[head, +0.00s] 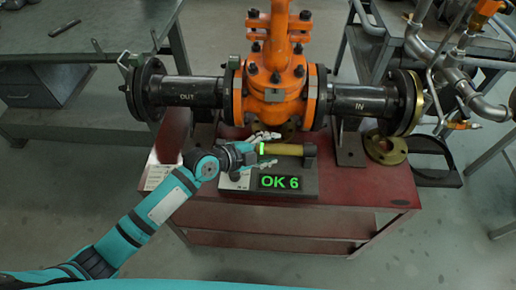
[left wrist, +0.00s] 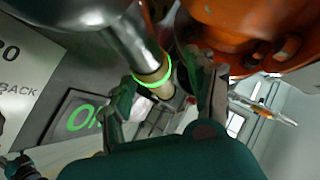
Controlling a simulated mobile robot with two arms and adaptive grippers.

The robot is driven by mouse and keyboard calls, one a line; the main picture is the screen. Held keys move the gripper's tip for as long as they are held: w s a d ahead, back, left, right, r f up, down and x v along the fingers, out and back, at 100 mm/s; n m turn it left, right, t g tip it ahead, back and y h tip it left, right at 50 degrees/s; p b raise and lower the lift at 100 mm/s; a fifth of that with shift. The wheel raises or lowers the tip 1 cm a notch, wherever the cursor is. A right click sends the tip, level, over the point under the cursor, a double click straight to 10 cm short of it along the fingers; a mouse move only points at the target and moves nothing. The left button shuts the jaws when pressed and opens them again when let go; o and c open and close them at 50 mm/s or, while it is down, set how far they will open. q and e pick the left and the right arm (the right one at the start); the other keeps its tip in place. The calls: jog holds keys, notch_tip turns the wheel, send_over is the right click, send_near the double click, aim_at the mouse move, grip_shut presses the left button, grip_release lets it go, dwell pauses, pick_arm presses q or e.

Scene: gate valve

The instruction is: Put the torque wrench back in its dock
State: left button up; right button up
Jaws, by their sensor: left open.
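The torque wrench (head: 288,150) has a yellow-brown handle and a glowing green ring. It lies level along the dock (head: 309,177), a dark grey block whose display reads "OK 6", with its right end at an upright cradle post. My left gripper (head: 270,149) is open, with one finger on each side of the wrench near the green ring. In the left wrist view the wrench (left wrist: 152,77) passes between the spread fingers (left wrist: 168,95); I cannot tell whether either touches it. My right gripper is not in view.
The dock sits on a red bench (head: 365,205). Just behind it stands the orange gate valve (head: 275,75) on black pipes marked OUT and IN. A brass ring flange (head: 385,150) lies at the right. The bench front right of the dock is clear.

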pick_arm(q)
jog(key=v, duration=1.1)
jog(key=shift+s+a+r, duration=0.15)
jog(key=shift+r, duration=0.05)
jog(key=s+a+f+n+g+y, duration=0.2)
jog(key=s+a+f+n+y, duration=0.3)
jog(key=s+n, duration=0.5)
jog(key=s+a+f+n+g+y, duration=0.25)
jog(key=s+a+n+y, duration=0.25)
jog(key=s+a+n, duration=0.35)
notch_tip(320, 180, down, 24)
jog(key=s+d+g+p, duration=0.1)
jog(key=s+d+p, duration=0.1)
jog(key=s+p, duration=0.1)
jog(key=s+a+f+g+p, duration=0.1)
jog(key=s+a+f+p, duration=0.1)
jog(key=s+f, duration=1.2)
jog(key=s+a, duration=0.1)
jog(key=s, duration=0.1)
jog(key=shift+s+n, duration=0.35)
jog(key=shift+s, duration=0.05)
